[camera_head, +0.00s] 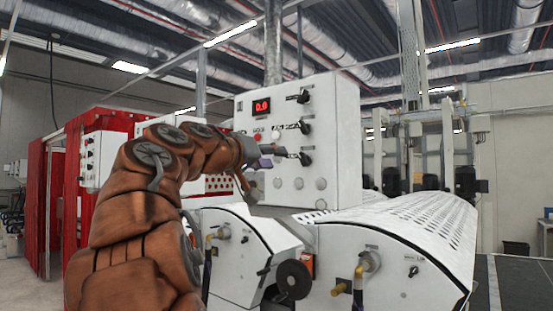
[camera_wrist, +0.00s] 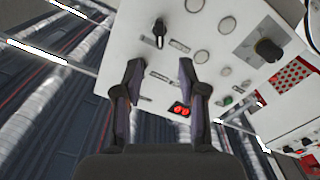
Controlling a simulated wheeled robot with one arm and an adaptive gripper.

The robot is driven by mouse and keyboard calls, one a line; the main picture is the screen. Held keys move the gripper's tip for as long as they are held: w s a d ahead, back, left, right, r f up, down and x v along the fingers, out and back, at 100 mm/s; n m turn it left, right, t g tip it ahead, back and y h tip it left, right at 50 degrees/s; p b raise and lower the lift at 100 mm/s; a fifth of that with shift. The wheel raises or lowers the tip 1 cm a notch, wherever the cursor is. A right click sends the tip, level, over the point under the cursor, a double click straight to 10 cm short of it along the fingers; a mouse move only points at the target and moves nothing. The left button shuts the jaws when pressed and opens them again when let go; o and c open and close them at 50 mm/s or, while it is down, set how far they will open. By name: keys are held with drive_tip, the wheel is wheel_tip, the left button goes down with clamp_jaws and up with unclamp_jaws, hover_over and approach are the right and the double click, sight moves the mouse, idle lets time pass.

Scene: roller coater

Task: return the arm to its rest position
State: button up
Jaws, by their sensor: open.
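My brown arm (camera_head: 140,205) rises from the lower left of the head view and bends right toward a white control panel (camera_head: 340,110). My gripper (camera_head: 268,157) is in front of the panel's lower left part, close to its knobs; the exact gap is hard to tell. In the wrist view my gripper (camera_wrist: 160,72) is open, with two dark fingers apart and nothing between them. The panel (camera_wrist: 205,60) lies beyond the fingers there, rotated. A black knob (camera_wrist: 159,32) shows just past the fingertips.
The panel carries a red display (camera_head: 261,106) and several black knobs, one at the upper right (camera_head: 304,96). White machine covers (camera_head: 400,235) and a dark roller end (camera_head: 294,279) stand below. Red curtains (camera_head: 100,150) are behind my arm at left. Open floor lies at the far right.

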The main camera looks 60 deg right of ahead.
drive_tip(key=shift+f, duration=0.1)
idle(0.5)
drive_tip(key=w+a+f+n+t+y, duration=0.25)
drive_tip(key=a+f, duration=0.25)
drive_tip(key=f, duration=0.6)
drive_tip(key=w+a+f+n+t+y, duration=0.15)
drive_tip(key=a+f+n+y, duration=0.35)
drive_tip(key=f, duration=0.6)
drive_tip(key=w+a+f+t+y, duration=0.1)
drive_tip(key=w+a+f+y, duration=0.15)
drive_tip(key=a+f, duration=0.65)
drive_tip(key=s+a+f+n+y, duration=0.2)
drive_tip(key=a+f, duration=0.4)
drive_tip(key=f, duration=0.2)
drive_tip(key=s+a+f+n+y, duration=0.2)
drive_tip(key=a+f, duration=0.4)
drive_tip(key=f, duration=0.3)
drive_tip(key=s+a+f+n+g+y, duration=0.2)
drive_tip(key=s+a+f+g+y, duration=0.1)
drive_tip(key=s+a+f, duration=0.6)
drive_tip(key=s+a, duration=0.2)
drive_tip(key=a, duration=0.2)
drive_tip(key=shift+a+f+n+y, duration=0.2)
drive_tip(key=shift+n+y, duration=0.1)
drive_tip(key=shift+n, duration=0.05)
